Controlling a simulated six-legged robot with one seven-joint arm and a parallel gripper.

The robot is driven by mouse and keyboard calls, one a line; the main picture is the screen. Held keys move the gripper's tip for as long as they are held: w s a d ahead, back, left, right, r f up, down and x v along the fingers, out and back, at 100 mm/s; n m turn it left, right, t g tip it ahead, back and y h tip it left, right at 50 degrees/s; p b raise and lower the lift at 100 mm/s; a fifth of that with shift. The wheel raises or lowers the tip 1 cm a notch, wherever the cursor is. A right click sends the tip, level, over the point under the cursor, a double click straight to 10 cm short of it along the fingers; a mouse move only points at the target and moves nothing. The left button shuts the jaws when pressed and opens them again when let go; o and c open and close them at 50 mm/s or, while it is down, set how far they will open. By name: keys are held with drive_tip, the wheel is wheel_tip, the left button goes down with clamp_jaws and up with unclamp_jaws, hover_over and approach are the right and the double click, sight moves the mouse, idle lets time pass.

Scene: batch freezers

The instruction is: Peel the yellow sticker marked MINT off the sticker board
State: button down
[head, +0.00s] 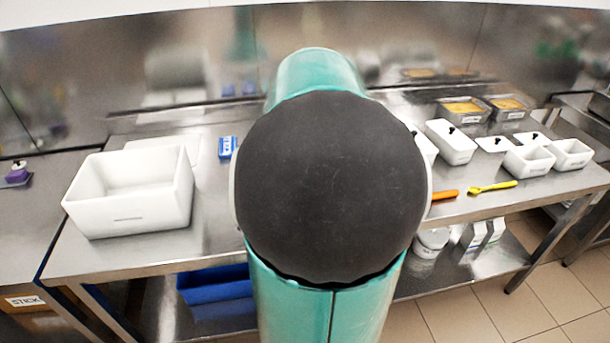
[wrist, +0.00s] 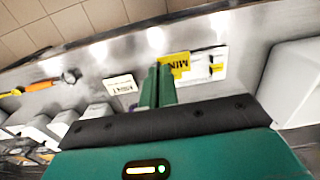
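The yellow sticker marked MINT (wrist: 181,64) shows upside down in the wrist view, just right of my fingertips. It lies over the left part of the white sticker board (wrist: 217,62), and its left end reaches the board's edge or past it. My gripper (wrist: 158,70) has its two green fingers close together, with the right finger overlapping the sticker's lower left. I cannot tell whether the fingers pinch the sticker or only stand in front of it. In the head view my arm hides the board, the sticker and the gripper.
A white card with dark print (wrist: 121,87) lies left of my fingers. A large white bin (head: 130,195) stands on the steel table's left; a blue box (head: 227,147) lies near the middle. White tubs (head: 451,143) and a yellow spatula (head: 492,187) are on the right.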

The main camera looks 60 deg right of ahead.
drive_tip(key=shift+r, duration=1.1)
drive_tip(key=shift+s, duration=0.1)
